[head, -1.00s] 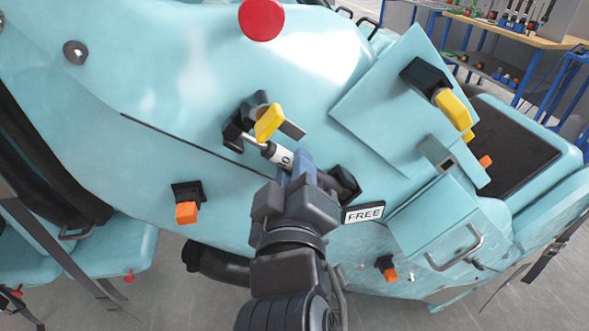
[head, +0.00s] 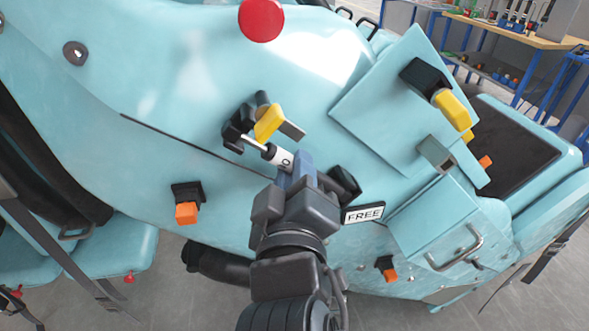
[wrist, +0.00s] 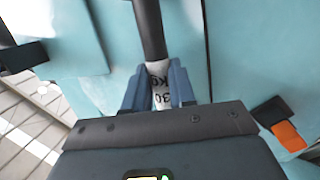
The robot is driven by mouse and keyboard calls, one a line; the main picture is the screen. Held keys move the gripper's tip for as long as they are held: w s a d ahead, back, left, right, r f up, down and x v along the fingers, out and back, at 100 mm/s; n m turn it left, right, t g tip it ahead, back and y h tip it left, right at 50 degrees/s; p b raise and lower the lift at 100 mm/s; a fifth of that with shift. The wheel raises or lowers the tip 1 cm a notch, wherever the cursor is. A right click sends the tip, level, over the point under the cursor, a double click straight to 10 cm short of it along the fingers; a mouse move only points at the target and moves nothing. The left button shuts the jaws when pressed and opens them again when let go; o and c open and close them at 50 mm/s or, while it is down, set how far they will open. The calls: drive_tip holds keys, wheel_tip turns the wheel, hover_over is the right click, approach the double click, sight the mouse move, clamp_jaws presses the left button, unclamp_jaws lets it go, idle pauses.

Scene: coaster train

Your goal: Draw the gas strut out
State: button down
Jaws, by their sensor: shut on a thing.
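The gas strut (head: 284,159) has a thin bright rod, a black collar and a white labelled body, and it lies slantwise across the light-blue panel. Its rod end is at a black bracket (head: 234,128) beside a yellow lever (head: 268,122). In the wrist view the strut (wrist: 151,30) runs up between the blue fingers, black above a white part marked with figures. My gripper (head: 297,168) is shut around its white body; it also shows in the wrist view (wrist: 160,90). My gripper hides the strut's lower part. A black socket (head: 344,184) sits to the right of the fingers.
A FREE sign (head: 363,213) is close to the right of my gripper. A yellow-handled latch (head: 452,108) and a box with a handle (head: 440,222) stand further right. Orange-tipped catches (head: 186,212) and a red knob (head: 261,19) also stick out from the panel.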

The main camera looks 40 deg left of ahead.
drive_tip(key=shift+w+d+p+v, duration=0.1)
drive_tip(key=shift+d+v, duration=0.05)
drive_tip(key=shift+v, duration=0.6)
drive_tip(key=shift+w+d+p+v, duration=0.1)
drive_tip(key=shift+d+p+v, duration=0.05)
drive_tip(key=shift+v, duration=0.65)
drive_tip(key=shift+w+d+p+v, duration=0.1)
drive_tip(key=shift+d+v, duration=0.05)
drive_tip(key=shift+v, duration=0.6)
drive_tip(key=v, duration=0.4)
drive_tip(key=d+v, duration=0.1)
drive_tip(key=shift+w+d, duration=0.1)
drive_tip(key=shift+d, duration=0.2)
